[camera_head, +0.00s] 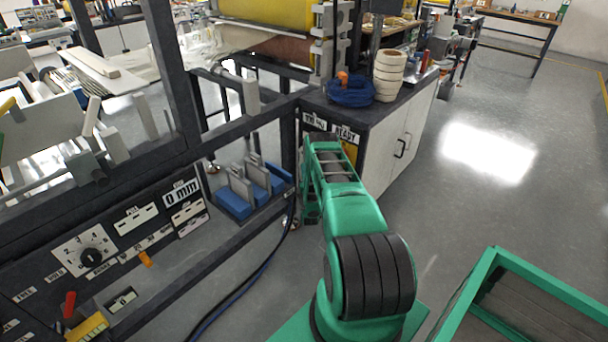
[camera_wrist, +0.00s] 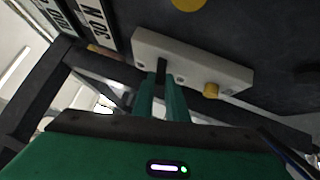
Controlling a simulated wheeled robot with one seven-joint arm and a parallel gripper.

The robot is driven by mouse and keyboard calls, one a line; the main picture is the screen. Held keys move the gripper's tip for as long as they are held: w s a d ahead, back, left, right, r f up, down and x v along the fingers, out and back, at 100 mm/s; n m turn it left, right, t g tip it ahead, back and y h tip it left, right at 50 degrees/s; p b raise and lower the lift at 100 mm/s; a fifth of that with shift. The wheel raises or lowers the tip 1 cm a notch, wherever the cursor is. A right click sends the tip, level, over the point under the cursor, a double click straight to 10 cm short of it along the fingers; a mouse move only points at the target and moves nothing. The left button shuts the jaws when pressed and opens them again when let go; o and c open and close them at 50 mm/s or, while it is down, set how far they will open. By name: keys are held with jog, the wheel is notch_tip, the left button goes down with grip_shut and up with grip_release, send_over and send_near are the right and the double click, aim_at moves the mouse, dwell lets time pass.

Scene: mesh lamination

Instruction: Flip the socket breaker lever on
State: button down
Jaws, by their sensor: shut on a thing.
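In the wrist view a pale rectangular plate (camera_wrist: 208,70) is fixed to a dark panel. A black lever (camera_wrist: 161,66) stands out from it, and a yellow knob (camera_wrist: 211,91) sits near its right end. My gripper (camera_wrist: 161,88) has its two green fingers close together at the lever, shut on it. The fingers cover the lever's lower part, so its exact on or off position cannot be told. In the head view my green arm reaches toward the dark end panel of a cabinet and hides the plate, lever and fingertips.
The cabinet (camera_head: 386,140) carries stacked cream rolls (camera_head: 388,75) and a blue coil (camera_head: 351,92). A dark machine frame with a control panel (camera_head: 110,240) stands at the left. Blue clamp-like blocks (camera_head: 234,204) sit on its lower rail.

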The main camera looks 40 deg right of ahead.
jog(key=shift+s+d+r+m+g+y, duration=0.1)
jog(key=shift+r+m+g+y, duration=0.9)
jog(key=shift+m, duration=0.4)
jog(key=shift+s+d+r+m+g+y, duration=0.1)
jog(key=shift+r+m+g+y, duration=0.65)
jog(key=shift+m+g+y, duration=0.55)
jog(key=c, duration=1.8)
grip_release()
jog(key=shift+o, duration=0.2)
jog(key=shift+w, duration=0.1)
jog(key=shift+r, duration=0.1)
jog(key=v, duration=1)
jog(key=shift+s+a, duration=0.25)
jog(key=shift+s, duration=0.05)
